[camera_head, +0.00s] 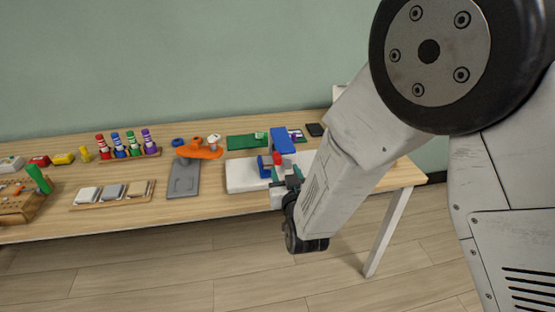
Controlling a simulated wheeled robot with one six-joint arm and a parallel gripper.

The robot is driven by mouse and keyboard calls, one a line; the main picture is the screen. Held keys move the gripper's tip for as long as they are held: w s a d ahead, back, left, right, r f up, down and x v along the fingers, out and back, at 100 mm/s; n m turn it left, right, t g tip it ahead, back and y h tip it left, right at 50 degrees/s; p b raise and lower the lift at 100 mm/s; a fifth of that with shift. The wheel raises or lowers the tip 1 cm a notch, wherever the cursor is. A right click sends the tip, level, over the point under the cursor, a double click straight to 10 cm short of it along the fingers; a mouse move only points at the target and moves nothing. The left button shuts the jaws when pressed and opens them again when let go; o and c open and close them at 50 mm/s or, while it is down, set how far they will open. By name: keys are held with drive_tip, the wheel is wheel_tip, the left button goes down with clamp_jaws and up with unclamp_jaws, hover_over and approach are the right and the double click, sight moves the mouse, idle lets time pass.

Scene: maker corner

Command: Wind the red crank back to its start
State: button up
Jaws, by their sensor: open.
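A small red part (277,158), which looks like the crank, shows on a blue upright mechanism (284,141) on a white base (241,177) at the right part of the table. My gripper (283,182) is open just in front of and below the red part, at the table's front edge. My arm and gripper hide the right side of the mechanism and much of its front. I cannot tell whether the fingers touch the crank, nor at what angle the crank stands.
A grey plate with an orange part (200,151) stands left of the white base. A green board (246,142) and a dark flat item (315,129) lie behind. Several coloured bottles, a wooden tray (112,204) and small blocks fill the left of the wooden table (215,207).

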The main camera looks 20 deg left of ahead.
sight(278, 163)
drive_tip(key=shift+s+a+f, duration=0.3)
drive_tip(key=shift+a, duration=0.05)
drive_tip(key=shift+w+a, duration=0.15)
drive_tip(key=shift+a, duration=0.05)
drive_tip(key=x, duration=0.7)
drive_tip(key=shift+w+r, duration=0.15)
clamp_jaws()
